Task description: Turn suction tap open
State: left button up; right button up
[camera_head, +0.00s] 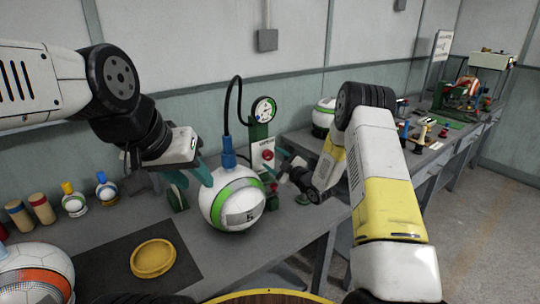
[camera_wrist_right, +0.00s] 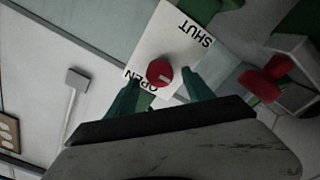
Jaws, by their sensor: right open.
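The suction tap is a red round knob (camera_head: 267,155) on a white label plate fixed to a green post. In the right wrist view the knob (camera_wrist_right: 159,73) sits between the words OPEN and SHUT; a small pale mark shows on it, its exact pointing unclear. My right gripper (camera_wrist_right: 161,77) is open, its teal fingertips on either side of the knob; I cannot tell if they touch it. My left gripper (camera_head: 192,178) is open beside the white and green ball (camera_head: 240,203). A blue fitting (camera_head: 228,153) with a black hose stands on top of the ball.
A round gauge (camera_head: 264,110) tops the green post. A second red knob (camera_wrist_right: 265,82) lies right of the label in the wrist view. A yellow dish (camera_head: 153,258) rests on a dark mat (camera_head: 110,262). An orange and white ball (camera_head: 35,275) and small bottles stand left.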

aim_at(268, 155)
jog(key=shift+x, duration=1.3)
grip_shut()
